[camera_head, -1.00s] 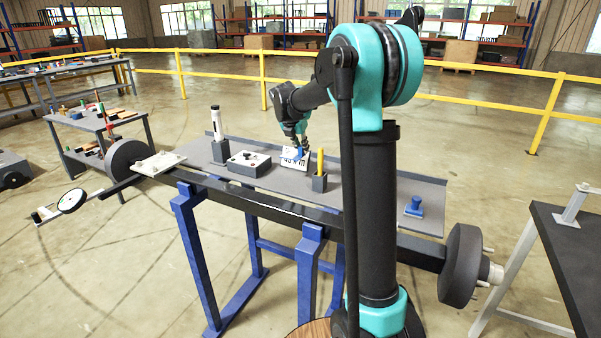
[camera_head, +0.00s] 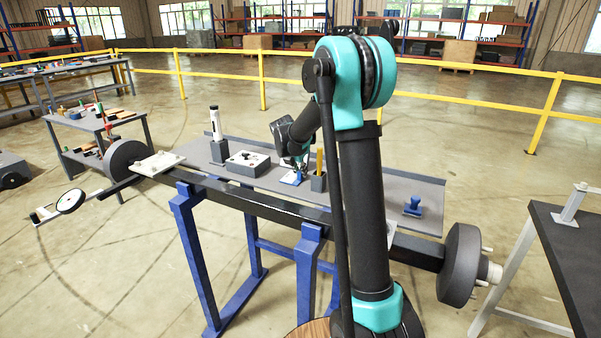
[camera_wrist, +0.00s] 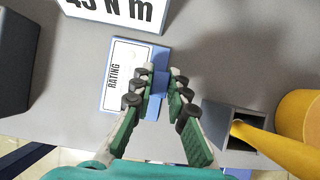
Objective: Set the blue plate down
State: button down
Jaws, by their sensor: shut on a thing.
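The blue plate (camera_wrist: 157,52) lies between my fingertips in the wrist view, with a white label (camera_wrist: 118,80) reading "RATING" on its left part. My gripper (camera_wrist: 163,80) is shut on its blue raised part. In the head view the plate (camera_head: 291,180) shows as a small blue and white patch low over the grey bench top (camera_head: 375,184), below my gripper (camera_head: 297,166). It looks level and close to the surface; I cannot tell whether it touches. My fingers hide part of it.
A white "45 N m" sign (camera_wrist: 115,10) is just beyond the plate. A dark block (camera_head: 319,183) with a yellow rod (camera_head: 319,160) stands close on the right. A grey box (camera_head: 248,163) is to the left. The right bench is clear up to a blue piece (camera_head: 413,207).

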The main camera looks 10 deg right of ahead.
jog(key=c, duration=1.5)
grip_release()
jog(key=shift+f, duration=0.1)
jog(key=v, duration=1.2)
